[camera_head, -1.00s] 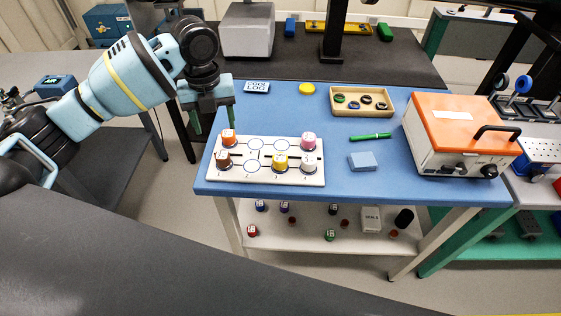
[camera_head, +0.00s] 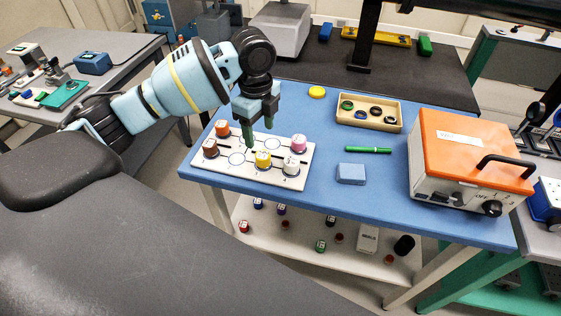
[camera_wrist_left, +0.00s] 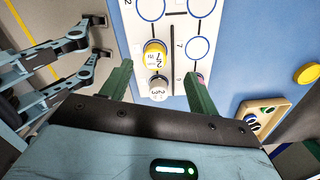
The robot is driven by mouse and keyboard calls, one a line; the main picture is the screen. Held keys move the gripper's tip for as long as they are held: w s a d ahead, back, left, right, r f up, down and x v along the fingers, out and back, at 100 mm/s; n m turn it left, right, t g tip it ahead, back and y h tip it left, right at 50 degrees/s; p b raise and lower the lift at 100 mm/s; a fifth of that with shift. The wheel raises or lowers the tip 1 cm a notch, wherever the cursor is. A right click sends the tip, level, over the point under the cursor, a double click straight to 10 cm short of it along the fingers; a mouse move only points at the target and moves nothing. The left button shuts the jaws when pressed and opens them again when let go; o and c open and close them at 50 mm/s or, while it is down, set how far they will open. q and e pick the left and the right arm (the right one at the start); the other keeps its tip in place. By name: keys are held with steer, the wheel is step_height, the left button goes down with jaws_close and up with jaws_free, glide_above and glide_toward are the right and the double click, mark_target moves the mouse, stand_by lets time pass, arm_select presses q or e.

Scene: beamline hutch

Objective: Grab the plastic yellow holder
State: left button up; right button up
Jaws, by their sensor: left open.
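A yellow plastic holder (camera_head: 263,159) with a white labelled top sits on the front row of the white numbered board (camera_head: 230,172). It also shows in the left wrist view (camera_wrist_left: 153,48), with a grey-white holder (camera_wrist_left: 158,87) beside it. My left gripper (camera_head: 262,128) is above the board, a little behind the yellow holder in the head view. Its two green fingers are open and apart; nothing is seen held between them. In the wrist view the yellow holder appears between the fingertips (camera_wrist_left: 157,62). My right gripper is not in view.
Orange (camera_head: 222,128), brown (camera_head: 210,147), pink (camera_head: 299,143) and white (camera_head: 291,164) holders stand on the same board. A wooden tray (camera_head: 340,119), green pen (camera_head: 368,150), blue block (camera_head: 351,174) and orange-topped box (camera_head: 468,150) are to the right. Bare blue tabletop lies between.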

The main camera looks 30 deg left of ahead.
mark_target(263, 154)
arm_select(q)
steer(key=shift+d+f+n, duration=0.1)
steer(key=shift+d+n, duration=0.05)
steer(key=shift+n, duration=0.15)
steer(key=shift+f, duration=1.25)
steer(key=shift+s+d+f, duration=0.15)
steer(key=shift+f, duration=0.55)
steer(key=shift+s+d+f, duration=0.1)
steer(key=shift+f, duration=0.65)
steer(key=shift+s+d+f, duration=0.15)
steer(key=shift+f, duration=1.05)
steer(key=c, duration=1.1)
